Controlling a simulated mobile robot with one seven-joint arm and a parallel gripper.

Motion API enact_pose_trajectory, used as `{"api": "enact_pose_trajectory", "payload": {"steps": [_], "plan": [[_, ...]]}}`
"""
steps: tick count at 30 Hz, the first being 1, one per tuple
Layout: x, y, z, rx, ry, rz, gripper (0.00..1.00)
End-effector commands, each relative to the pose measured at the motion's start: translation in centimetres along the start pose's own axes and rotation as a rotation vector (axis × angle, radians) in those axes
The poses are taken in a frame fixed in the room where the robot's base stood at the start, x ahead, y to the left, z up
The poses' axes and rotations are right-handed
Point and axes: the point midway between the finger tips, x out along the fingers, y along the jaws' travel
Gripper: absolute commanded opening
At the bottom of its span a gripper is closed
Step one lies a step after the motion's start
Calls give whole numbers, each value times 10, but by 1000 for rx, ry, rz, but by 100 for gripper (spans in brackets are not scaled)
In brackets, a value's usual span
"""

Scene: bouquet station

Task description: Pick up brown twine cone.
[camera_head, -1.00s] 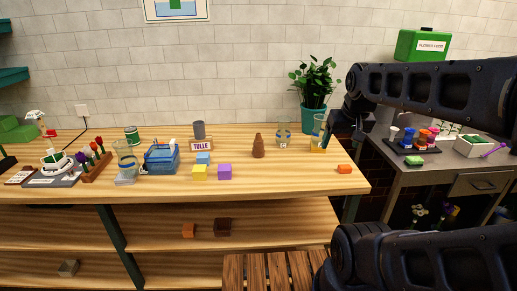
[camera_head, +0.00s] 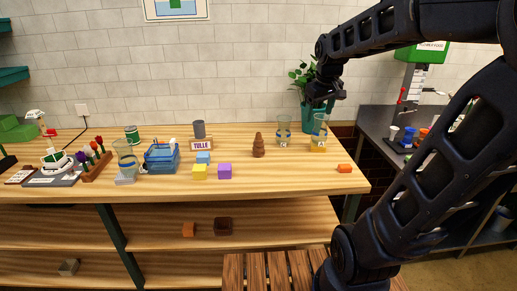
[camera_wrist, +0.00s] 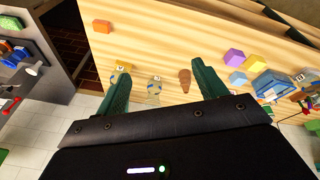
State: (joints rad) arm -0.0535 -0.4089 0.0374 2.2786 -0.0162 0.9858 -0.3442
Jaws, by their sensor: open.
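The brown twine cone (camera_head: 258,146) stands upright on the wooden table, right of the purple block and left of two clear glasses. It also shows in the wrist view (camera_wrist: 185,80), between the fingers and close to the tip of the right-hand one. My gripper (camera_head: 320,104) is raised above and behind the right part of the table, in front of the potted plant. In the wrist view its green fingers (camera_wrist: 163,78) are spread wide with nothing held between them.
Two glasses (camera_head: 284,130) (camera_head: 319,132) stand right of the cone. A purple block (camera_head: 225,171), a yellow block (camera_head: 199,172) and a TULLE sign (camera_head: 202,146) are to its left. An orange block (camera_head: 344,168) lies near the right edge. The table in front of the cone is clear.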

Motion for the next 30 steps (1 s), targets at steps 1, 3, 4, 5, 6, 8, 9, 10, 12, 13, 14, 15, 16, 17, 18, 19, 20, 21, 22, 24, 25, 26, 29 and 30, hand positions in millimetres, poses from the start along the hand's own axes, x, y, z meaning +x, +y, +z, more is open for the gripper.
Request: {"api": "enact_pose_trajectory", "payload": {"steps": [1, 3, 4, 5, 6, 8, 9, 10, 12, 13, 14, 15, 16, 17, 18, 19, 20, 21, 22, 24, 25, 26, 29, 30], "plan": [[4, 2, -15, -39, -12, -6, 71], [10, 4, -34, -96, -25, -13, 71], [12, 4, -42, -121, -30, -16, 71], [15, 5, -50, -145, -35, -19, 71], [19, 5, -60, -178, -42, -24, 71], [25, 6, -76, -226, -52, -31, 71], [30, 7, -87, -258, -58, -36, 71], [33, 7, -95, -283, -63, -40, 71], [42, 7, -113, -338, -74, -51, 71], [46, 6, -121, -363, -77, -55, 71], [51, 6, -128, -387, -82, -60, 71], [57, 6, -139, -419, -88, -67, 71], [62, 5, -146, -443, -92, -72, 71], [66, 5, -154, -467, -96, -77, 71], [74, 4, -164, -498, -102, -84, 71], [78, 3, -171, -523, -105, -89, 71], [84, 2, -178, -546, -109, -95, 71], [92, 1, -188, -578, -113, -102, 71], [97, 0, -196, -603, -116, -108, 71], [112, -4, -212, -658, -124, -122, 71], [117, -5, -219, -682, -126, -128, 71], [124, -6, -226, -705, -130, -135, 71], [146, -11, -248, -783, -139, -156, 71], [156, -14, -256, -814, -143, -165, 71]]}}
